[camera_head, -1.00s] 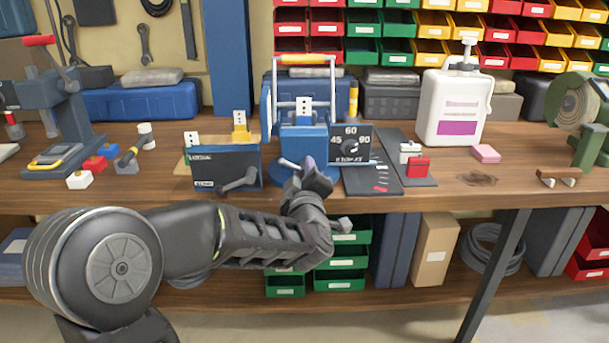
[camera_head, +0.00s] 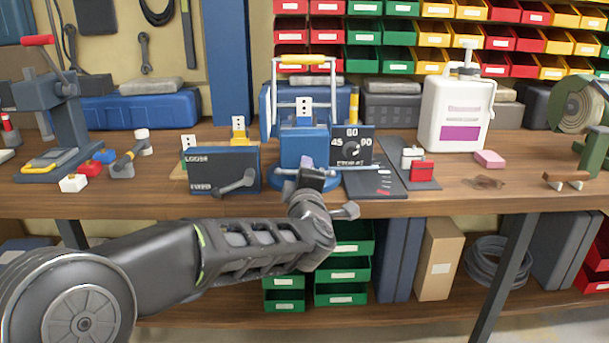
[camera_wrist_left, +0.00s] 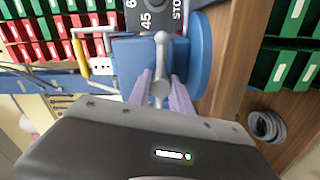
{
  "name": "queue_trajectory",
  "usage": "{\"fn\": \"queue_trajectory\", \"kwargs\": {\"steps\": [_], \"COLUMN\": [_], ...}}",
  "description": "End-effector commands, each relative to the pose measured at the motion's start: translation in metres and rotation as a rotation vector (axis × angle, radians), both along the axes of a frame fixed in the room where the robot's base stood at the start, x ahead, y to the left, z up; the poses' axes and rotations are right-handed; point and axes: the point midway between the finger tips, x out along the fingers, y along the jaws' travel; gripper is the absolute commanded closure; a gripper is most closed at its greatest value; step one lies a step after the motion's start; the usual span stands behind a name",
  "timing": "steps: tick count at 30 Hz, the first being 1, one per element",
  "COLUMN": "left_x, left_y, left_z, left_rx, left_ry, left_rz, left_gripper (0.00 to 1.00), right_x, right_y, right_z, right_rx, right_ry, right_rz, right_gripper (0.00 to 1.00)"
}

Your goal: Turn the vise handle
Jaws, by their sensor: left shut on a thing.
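The blue vise (camera_head: 303,148) stands on a round blue base at the front middle of the bench. In the left wrist view its blue body (camera_wrist_left: 135,58) fills the middle. The vise handle (camera_wrist_left: 161,50) is a grey bar with a rounded end, seen between my left gripper's pale purple fingers (camera_wrist_left: 161,85). My left gripper (camera_head: 312,178) is shut on the handle at the vise's front, and its wrist hides most of the handle in the head view. A dark dial board (camera_head: 351,146) marked 45, 60 and 90 stands just right of the vise. My right gripper is in neither view.
A dark lever box (camera_head: 222,164) stands close left of the vise. Flat dark plates with a red block (camera_head: 422,171) lie to the right. A white jug (camera_head: 457,112) and a pink block (camera_head: 489,159) stand farther right.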

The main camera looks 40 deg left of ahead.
Motion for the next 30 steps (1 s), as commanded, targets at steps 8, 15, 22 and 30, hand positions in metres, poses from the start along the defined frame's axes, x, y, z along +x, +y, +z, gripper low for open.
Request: {"fn": "queue_trajectory", "kwargs": {"steps": [8, 15, 22, 30], "left_x": [0.0, 0.0, -0.001, -0.025], "left_y": [0.0, 0.0, -0.001, -0.02], "left_z": [-0.001, 0.0, 0.0, 0.002], "left_rx": [0.0, 0.001, 0.002, 0.002], "left_ry": [0.002, 0.002, 0.001, 0.001], "left_rz": [0.0, 0.0, 0.0, -0.002], "left_gripper": [0.68, 0.54, 0.54, 0.54], "right_x": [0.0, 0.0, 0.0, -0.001], "right_y": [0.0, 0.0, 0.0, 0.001], "right_z": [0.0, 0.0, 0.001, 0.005], "right_rx": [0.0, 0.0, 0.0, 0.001], "right_ry": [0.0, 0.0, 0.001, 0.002], "right_rz": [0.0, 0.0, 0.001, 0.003], "right_gripper": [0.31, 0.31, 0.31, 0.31]}}
